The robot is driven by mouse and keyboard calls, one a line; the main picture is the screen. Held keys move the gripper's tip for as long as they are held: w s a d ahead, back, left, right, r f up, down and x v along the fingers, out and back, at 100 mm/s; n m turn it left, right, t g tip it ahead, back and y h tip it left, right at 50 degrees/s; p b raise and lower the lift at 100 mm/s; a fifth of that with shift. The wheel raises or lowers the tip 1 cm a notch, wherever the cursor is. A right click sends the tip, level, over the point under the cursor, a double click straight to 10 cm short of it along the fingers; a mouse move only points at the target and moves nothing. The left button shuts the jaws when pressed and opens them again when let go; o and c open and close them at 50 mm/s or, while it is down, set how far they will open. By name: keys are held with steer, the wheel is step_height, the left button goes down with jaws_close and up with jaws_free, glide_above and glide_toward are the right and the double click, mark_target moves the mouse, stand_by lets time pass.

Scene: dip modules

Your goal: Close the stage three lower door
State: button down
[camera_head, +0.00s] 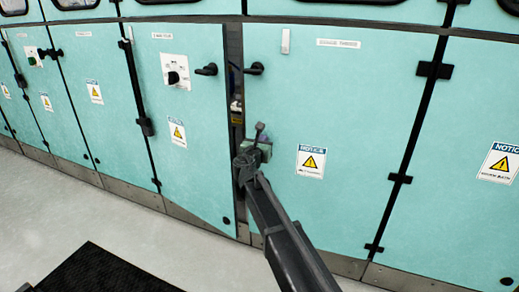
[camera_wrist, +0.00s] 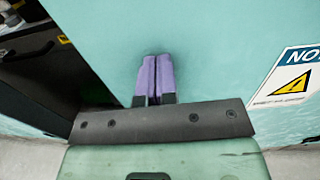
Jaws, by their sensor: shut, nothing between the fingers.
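The stage three lower door (camera_head: 340,110) is a teal panel with a small label at its top, which is blurred, and a notice sticker. Its black hinges are on its right side and its black handle (camera_head: 254,68) is at its upper left. A dark gap (camera_head: 236,100) along its left edge shows the cabinet inside, so it looks slightly ajar. My gripper (camera_head: 260,146) is in front of the door's left part, below the handle. In the wrist view, its purple fingers (camera_wrist: 152,62) are shut together and point at the door face (camera_wrist: 220,50). Whether they touch it is unclear.
Another teal door (camera_head: 190,110) with a knob switch and black handle stands left of the gap. More teal panels line both sides. A black mat (camera_head: 105,272) lies on the pale floor at the lower left. The floor in front of the left panels is clear.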

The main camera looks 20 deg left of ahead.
steer(key=shift+m+h, duration=0.5)
steer(key=shift+h, duration=0.3)
steer(key=w, duration=0.4)
steer(key=shift+w+a+r, duration=0.1)
steer(key=shift+w+r, duration=0.1)
steer(key=shift+w, duration=0.35)
steer(key=s+a, duration=0.1)
steer(key=s, duration=1.4)
steer(key=shift+s+a+f, duration=0.15)
steer(key=shift+s, duration=0.1)
steer(key=shift+m, duration=0.3)
